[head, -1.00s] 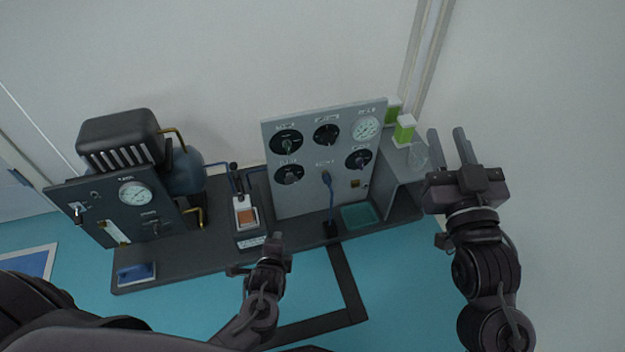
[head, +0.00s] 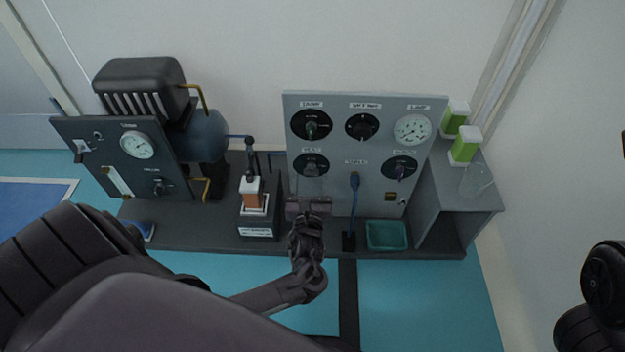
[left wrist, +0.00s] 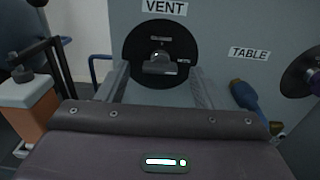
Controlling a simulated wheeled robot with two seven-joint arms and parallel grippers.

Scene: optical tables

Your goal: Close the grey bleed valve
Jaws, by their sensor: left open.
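A grey bar-handled valve on a round black dial (left wrist: 160,65), labelled VENT, is on the upright grey panel. No bleed label is readable. It also shows at the panel's lower left in the head view (head: 311,163). Its bar lies roughly level in the left wrist view. My left gripper (left wrist: 157,78) is open, with one finger on each side of the handle in that view. I cannot tell whether the fingers touch it. In the head view the left gripper (head: 309,188) is just below and in front of this dial. My right gripper is out of view.
Other dials surround it: one above (head: 311,124), one at top middle (head: 362,127), one at lower right (head: 399,168). A blue connector (left wrist: 246,98) labelled TABLE is to the right. An orange-and-white block (head: 253,193) stands left. A teal tray (head: 387,236) is lower right.

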